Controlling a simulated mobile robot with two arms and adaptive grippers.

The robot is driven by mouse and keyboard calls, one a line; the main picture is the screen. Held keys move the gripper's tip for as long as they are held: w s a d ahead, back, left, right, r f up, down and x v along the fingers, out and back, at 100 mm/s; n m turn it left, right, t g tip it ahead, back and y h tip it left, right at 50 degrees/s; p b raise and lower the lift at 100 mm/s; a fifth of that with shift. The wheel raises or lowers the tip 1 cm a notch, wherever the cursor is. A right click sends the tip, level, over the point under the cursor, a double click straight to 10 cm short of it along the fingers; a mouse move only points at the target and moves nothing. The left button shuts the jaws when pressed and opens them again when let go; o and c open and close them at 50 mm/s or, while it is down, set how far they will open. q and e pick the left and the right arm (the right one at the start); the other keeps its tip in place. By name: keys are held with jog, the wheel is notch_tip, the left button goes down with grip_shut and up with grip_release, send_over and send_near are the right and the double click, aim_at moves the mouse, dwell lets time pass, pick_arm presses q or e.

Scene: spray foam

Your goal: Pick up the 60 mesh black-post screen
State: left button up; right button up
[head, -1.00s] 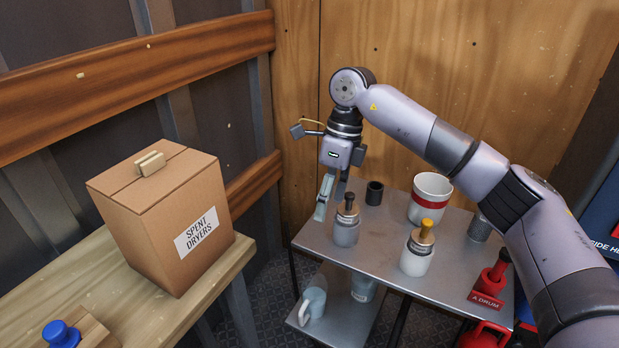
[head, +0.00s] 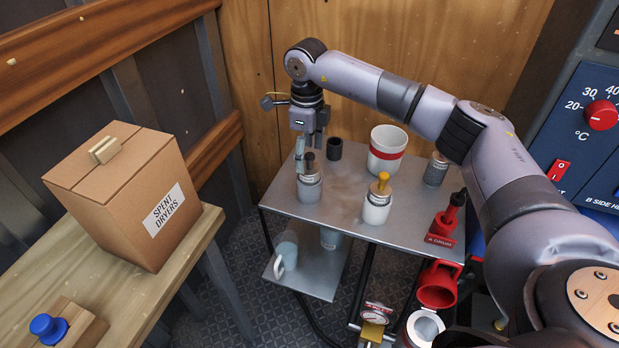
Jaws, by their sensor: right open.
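The black-post screen (head: 309,188) is a grey cylinder with a brownish collar and a dark upright post. It stands at the left of the grey metal table (head: 340,222). My right gripper (head: 309,150) is open and points down at the top of the black post, its fingers overlapping the post in the picture. I cannot tell whether the fingers touch it or how far they reach around it. Any mesh marking is too small to read. A similar piece with a yellow post (head: 377,202) and white body stands to the right. My left gripper is out of view.
A small black cup (head: 334,149), a white bucket with a red band (head: 387,150) and a grey cylinder (head: 436,170) stand behind. A red A DRUM piece (head: 447,220) is at the right. A SPENT DRYERS carton (head: 125,205) sits on the wooden bench at left.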

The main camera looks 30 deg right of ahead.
aim_at(310, 168)
jog(key=f, duration=0.1)
jog(key=f+p, duration=0.1)
jog(key=f, duration=0.3)
jog(key=shift+s+d+p, duration=0.1)
jog(key=shift+d+p, duration=0.25)
jog(key=shift+f, duration=0.25)
jog(key=shift+c, duration=0.3)
jog(key=c, duration=1.4)
jog(key=shift+r, duration=0.15)
